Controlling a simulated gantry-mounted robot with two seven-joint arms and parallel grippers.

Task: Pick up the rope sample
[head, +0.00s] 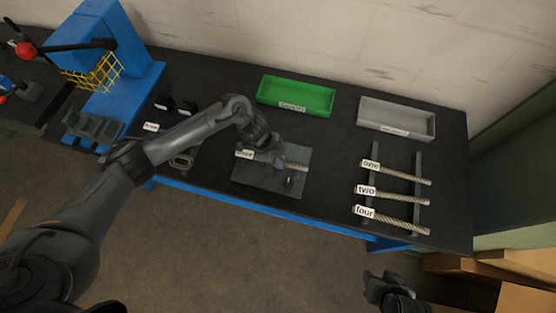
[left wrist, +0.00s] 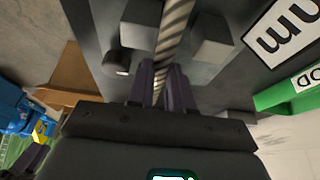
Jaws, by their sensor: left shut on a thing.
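A rope sample (head: 300,168) with a white tag (head: 244,154) lies across a grey plate (head: 262,184) on the bench. The tag's word is too small to read surely. My left gripper (head: 280,162) is down over the middle of this rope and hides part of it. In the left wrist view its fingers (left wrist: 166,84) are shut on the twisted grey rope (left wrist: 176,24), between grey blocks on the plate. My right gripper (head: 378,288) is low at the bottom right, away from the bench; its finger state is unclear.
Rope samples tagged one (head: 402,174), two (head: 398,195) and four (head: 392,217) lie on a rack at the right. A green tray (head: 296,107) and a grey tray (head: 398,131) stand behind. A blue machine (head: 110,60) with a yellow guard is at the left.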

